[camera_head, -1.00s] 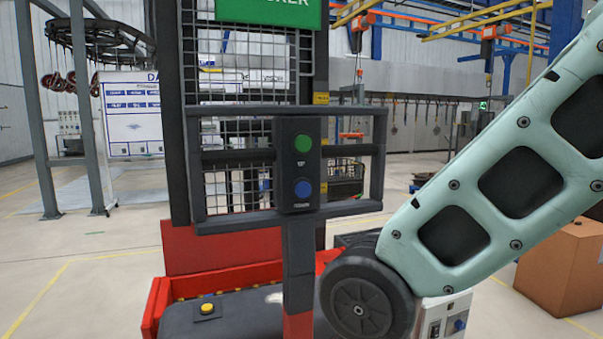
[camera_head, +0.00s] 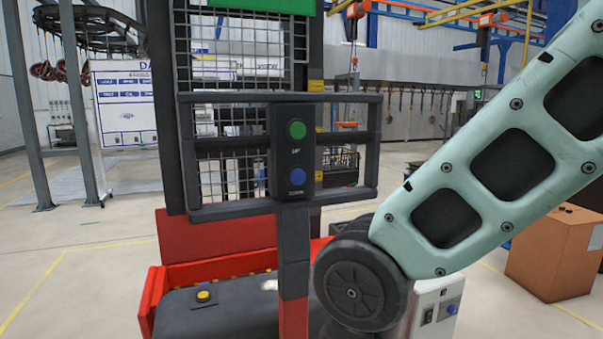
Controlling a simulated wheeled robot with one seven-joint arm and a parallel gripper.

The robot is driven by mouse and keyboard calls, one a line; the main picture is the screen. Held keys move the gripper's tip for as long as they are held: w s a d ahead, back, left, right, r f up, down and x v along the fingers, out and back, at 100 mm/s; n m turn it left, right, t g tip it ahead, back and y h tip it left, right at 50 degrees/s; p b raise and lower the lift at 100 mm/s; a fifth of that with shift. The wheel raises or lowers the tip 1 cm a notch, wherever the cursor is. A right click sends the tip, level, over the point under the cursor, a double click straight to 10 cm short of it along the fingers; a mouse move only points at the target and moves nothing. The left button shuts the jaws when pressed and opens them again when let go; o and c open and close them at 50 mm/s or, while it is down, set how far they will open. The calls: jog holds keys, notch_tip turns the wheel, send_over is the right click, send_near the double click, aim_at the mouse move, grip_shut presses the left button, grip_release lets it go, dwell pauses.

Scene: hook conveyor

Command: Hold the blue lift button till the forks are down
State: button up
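The blue lift button (camera_head: 297,176) is the lower of two round buttons on a dark upright control box (camera_head: 292,152). A green button (camera_head: 297,130) sits above it, with a small label under each. The box is fixed to the dark rail frame of the red lift truck (camera_head: 216,237). Nothing touches the blue button. My arm shows at the right, in front of the truck, but my gripper is out of view. The forks cannot be made out.
A yellow button (camera_head: 203,295) sits on the truck's dark deck. A light box with switches (camera_head: 437,305) stands low beside my arm. A brown carton (camera_head: 556,252) is on the floor at the right. A whiteboard (camera_head: 127,103) stands at the back left, with open floor before it.

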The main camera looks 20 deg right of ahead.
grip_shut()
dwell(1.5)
